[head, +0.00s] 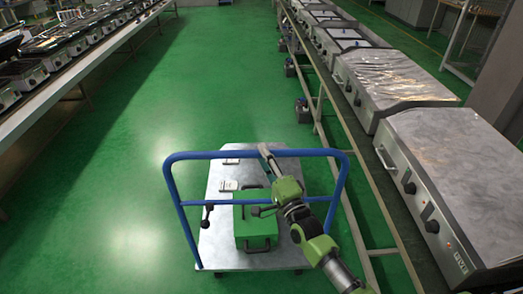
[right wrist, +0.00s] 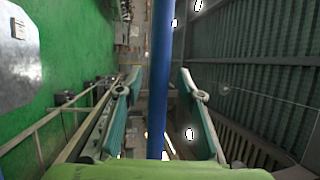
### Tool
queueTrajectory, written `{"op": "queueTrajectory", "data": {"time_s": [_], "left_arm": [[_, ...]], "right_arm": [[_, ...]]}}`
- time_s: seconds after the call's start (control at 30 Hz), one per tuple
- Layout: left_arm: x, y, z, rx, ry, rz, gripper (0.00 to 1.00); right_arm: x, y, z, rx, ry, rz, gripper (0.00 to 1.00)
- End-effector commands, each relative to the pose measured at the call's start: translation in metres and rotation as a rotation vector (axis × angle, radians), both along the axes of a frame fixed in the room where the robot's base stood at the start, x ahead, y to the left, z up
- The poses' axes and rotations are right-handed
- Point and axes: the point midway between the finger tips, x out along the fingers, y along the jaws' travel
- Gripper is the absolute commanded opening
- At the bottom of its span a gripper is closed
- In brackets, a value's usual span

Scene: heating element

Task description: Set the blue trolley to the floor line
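The blue trolley has a grey flat deck (head: 222,250) and a blue tubular push handle (head: 177,180), standing on the green floor in the head view. A green box (head: 256,228) sits on the deck, with small pale items behind it. My right gripper (head: 268,156) is at the handle's top bar. In the right wrist view the blue bar (right wrist: 160,75) runs between the two fingers of my right gripper (right wrist: 161,95), which stand apart with gaps on both sides. My left gripper is not in view. I make out no floor line near the trolley.
A long bench with grey appliances (head: 450,165) runs close along the right side. Another bench with appliances (head: 75,45) runs along the left. The green floor aisle (head: 200,75) between them is clear ahead of the trolley.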

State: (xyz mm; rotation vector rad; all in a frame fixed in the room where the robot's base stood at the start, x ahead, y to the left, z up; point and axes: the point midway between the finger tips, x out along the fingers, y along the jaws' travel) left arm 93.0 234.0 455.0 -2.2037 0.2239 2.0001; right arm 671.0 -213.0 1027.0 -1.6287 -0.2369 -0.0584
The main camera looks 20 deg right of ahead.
Motion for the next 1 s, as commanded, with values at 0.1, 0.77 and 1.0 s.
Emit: {"op": "queueTrajectory", "data": {"time_s": [0.1, 0.77, 1.0], "left_arm": [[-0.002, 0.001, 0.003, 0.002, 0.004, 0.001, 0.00], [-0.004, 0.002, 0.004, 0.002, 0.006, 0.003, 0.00], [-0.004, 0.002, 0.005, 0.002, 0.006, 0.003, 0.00]], "right_arm": [[0.013, 0.001, 0.003, 0.001, 0.000, -0.001, 0.35], [0.020, 0.002, 0.003, 0.000, 0.001, 0.000, 0.00], [0.017, 0.003, 0.003, 0.000, 0.002, 0.000, 0.00]]}}
